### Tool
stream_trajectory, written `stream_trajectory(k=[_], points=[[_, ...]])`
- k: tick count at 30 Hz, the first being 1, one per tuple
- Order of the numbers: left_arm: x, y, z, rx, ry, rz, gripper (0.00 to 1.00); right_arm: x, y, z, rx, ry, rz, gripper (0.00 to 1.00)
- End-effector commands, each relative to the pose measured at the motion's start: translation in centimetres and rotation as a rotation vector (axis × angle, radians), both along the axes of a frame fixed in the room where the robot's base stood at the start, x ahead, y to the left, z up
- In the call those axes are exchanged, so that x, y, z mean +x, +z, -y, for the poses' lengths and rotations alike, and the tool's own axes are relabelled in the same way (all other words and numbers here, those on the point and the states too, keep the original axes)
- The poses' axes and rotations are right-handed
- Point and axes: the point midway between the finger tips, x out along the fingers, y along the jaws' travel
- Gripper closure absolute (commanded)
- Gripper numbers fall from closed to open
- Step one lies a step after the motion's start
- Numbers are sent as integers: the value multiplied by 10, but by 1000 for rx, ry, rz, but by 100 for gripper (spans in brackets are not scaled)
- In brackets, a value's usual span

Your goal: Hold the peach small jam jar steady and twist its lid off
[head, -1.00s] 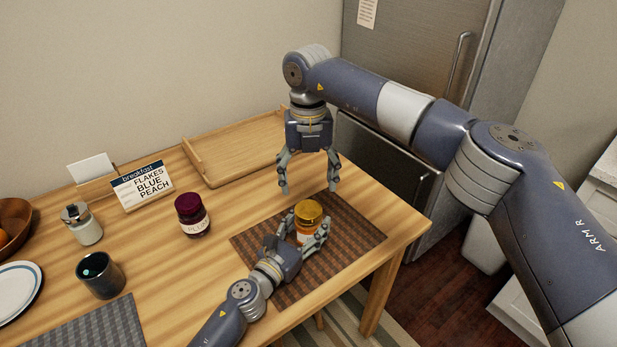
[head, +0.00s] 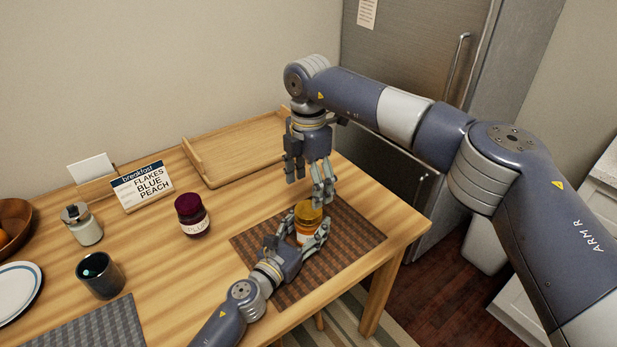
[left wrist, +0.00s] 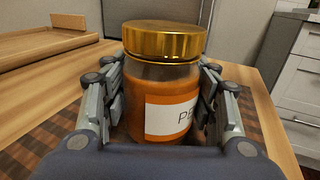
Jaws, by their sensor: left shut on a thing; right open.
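The peach jam jar (head: 303,234) stands upright on a brown woven mat (head: 357,237). In the left wrist view the jar (left wrist: 150,105) shows orange contents, a white label starting "PE" and a gold lid (left wrist: 165,40) seated on top. My left gripper (head: 305,240) is shut on the jar's body, one finger on each side, below the lid. My right gripper (head: 308,187) points down, open and empty, above the jar and apart from the lid (head: 308,211). Part of the lid's far side is hard to see behind its fingers.
A plum jar (head: 193,215) with a dark lid stands left of the mat. A card reading "breakfast, flakes, blue, peach" (head: 146,187), a wooden tray (head: 226,160), a white-grey jar (head: 83,225) and a dark cup (head: 101,276) lie farther off. Bare table lies between plum jar and mat.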

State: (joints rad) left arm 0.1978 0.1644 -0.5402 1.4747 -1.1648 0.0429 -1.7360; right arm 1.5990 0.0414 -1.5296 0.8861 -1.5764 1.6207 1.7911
Motion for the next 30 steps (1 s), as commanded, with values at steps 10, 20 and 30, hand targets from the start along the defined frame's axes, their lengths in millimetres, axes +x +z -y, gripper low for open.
stream_trajectory(k=[10, 20, 30], points=[[0, -1, 0, 1, 0, -2, 100, -1, -53, 0, -1, 2, -3, 29], [0, -1, 0, 1, 0, -2, 100, 0, -64, 0, -1, 3, -1, 29], [0, -1, 0, 1, 0, -2, 100, 0, -64, 0, 0, 4, -1, 75]])
